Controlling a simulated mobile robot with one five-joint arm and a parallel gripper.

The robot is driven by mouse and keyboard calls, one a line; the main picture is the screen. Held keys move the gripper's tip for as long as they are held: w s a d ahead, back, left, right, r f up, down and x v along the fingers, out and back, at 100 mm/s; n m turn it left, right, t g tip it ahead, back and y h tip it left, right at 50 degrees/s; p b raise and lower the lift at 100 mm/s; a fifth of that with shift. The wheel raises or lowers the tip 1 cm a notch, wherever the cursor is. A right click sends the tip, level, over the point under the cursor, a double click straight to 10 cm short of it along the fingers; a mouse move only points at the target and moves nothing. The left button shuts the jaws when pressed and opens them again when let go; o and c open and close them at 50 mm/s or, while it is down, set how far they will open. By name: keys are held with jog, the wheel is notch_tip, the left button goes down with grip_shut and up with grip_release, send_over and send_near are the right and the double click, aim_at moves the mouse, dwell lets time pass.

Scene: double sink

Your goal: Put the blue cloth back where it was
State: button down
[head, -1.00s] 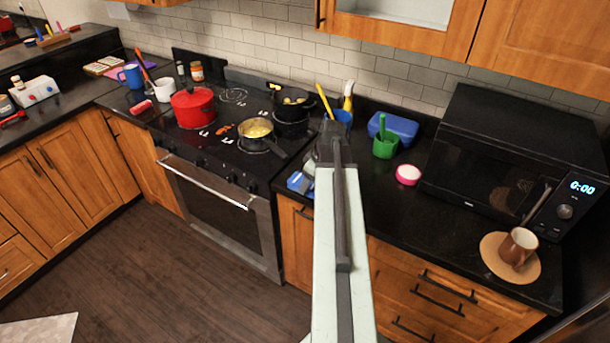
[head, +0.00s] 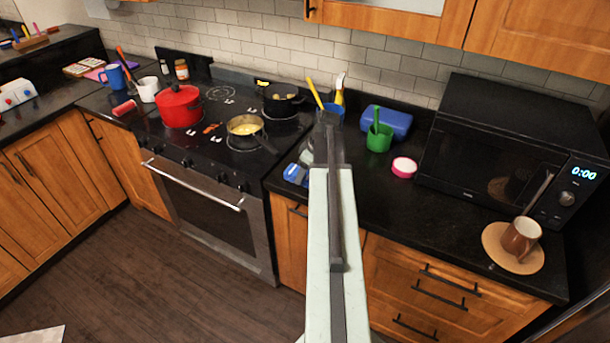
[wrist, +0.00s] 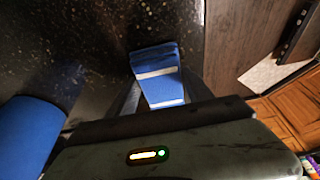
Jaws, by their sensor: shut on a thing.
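The blue cloth (wrist: 158,72) has white stripes and sits between the fingers of my gripper (wrist: 160,95) in the wrist view. My gripper is shut on it. In the head view the cloth (head: 296,173) shows as a small blue and white patch left of my arm, by the front edge of the dark counter right of the stove. I cannot tell whether it touches the counter. My arm hides most of my gripper in the head view.
A blue cup (head: 335,112) with a yellow-handled tool stands behind my gripper. A green cup (head: 379,138), blue container (head: 391,122), pink-rimmed dish (head: 404,167) and microwave (head: 505,145) stand to the right. The stove (head: 215,130) with pots is left. Counter before the dish is clear.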

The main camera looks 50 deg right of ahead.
jog(key=shift+f, duration=0.15)
jog(key=shift+c, duration=2.1)
grip_release()
jog(key=p+v, duration=1.1)
jog(key=v, duration=0.1)
